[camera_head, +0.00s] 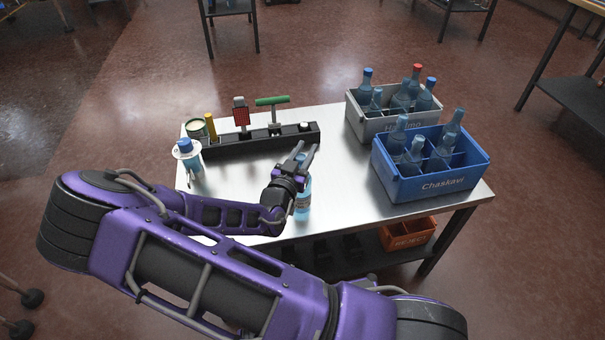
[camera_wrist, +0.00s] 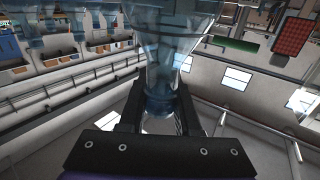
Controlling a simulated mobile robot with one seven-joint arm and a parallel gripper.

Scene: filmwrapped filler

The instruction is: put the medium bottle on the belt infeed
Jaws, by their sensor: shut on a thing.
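My gripper (camera_head: 306,152) is shut on a clear blue-tinted bottle (camera_head: 303,198) with pale blue liquid and a label, at the table's front middle. My gripper partly hides it in the head view. In the wrist view the bottle's neck (camera_wrist: 160,104) is between the two fingers, and its wider body fills the top. I cannot tell whether its base touches the table. Nothing in view is clearly recognisable as the belt infeed.
The steel table (camera_head: 345,205) bears a black rack (camera_head: 250,143) with upright tools, a blue-capped bottle (camera_head: 188,160) with a white collar, a grey crate (camera_head: 375,127) and a blue crate (camera_head: 440,184) of bottles. An orange bin (camera_head: 408,236) sits below. The table's middle is clear.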

